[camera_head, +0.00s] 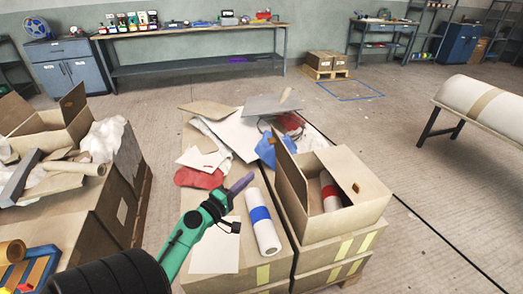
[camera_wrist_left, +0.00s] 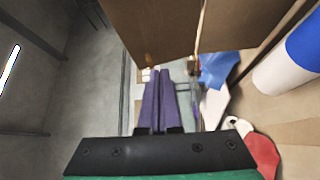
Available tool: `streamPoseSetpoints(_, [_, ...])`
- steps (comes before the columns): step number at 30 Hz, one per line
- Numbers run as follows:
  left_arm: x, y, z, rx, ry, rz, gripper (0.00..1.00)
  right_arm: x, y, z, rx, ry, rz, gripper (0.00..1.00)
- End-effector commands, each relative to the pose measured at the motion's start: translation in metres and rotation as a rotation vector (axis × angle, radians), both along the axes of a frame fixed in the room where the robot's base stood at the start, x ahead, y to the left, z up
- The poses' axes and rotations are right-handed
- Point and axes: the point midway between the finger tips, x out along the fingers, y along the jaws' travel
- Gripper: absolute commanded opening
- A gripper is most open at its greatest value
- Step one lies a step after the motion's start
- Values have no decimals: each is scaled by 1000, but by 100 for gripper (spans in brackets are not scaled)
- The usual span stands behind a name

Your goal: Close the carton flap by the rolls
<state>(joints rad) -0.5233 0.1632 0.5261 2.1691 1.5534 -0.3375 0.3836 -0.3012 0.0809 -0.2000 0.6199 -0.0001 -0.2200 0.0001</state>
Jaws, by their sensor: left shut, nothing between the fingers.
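An open carton (camera_head: 345,222) stands on stacked boxes right of centre in the head view. Its tall flap (camera_head: 291,172) stands up on the left side, leaning a little. A roll with a red band (camera_head: 330,198) is inside the carton. A white roll with a blue band (camera_head: 261,222) lies to its left, and shows in the left wrist view (camera_wrist_left: 285,72). My left gripper (camera_head: 247,179), with purple fingers, is shut and empty, left of the flap and apart from it. In the left wrist view a brown cardboard panel (camera_wrist_left: 150,25) is ahead of the fingers (camera_wrist_left: 158,95). My right gripper is not in view.
A red glove-like piece (camera_head: 198,178), a blue cloth (camera_head: 266,150) and loose sheets (camera_head: 230,130) lie around the carton. Another open carton (camera_head: 48,140) is at the left. A large white roll on a stand (camera_head: 485,108) is at the right. Open floor lies behind.

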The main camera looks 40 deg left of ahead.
Motion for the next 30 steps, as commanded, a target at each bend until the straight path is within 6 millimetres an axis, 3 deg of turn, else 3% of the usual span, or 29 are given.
streamPoseSetpoints(2, [-6,34,10,-118,-68,108,0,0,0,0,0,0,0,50])
streamPoseSetpoints(5, [-7,49,16,-178,-101,156,0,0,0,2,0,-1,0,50])
streamPoseSetpoints(10, [16,53,23,-175,-101,153,0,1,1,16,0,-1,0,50])
streamPoseSetpoints(20, [87,65,29,-173,-101,152,0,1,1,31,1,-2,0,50])
streamPoseSetpoints(24, [108,52,35,-175,-99,151,0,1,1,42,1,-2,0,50])
streamPoseSetpoints(30, [121,43,34,-173,-98,151,0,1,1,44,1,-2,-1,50])
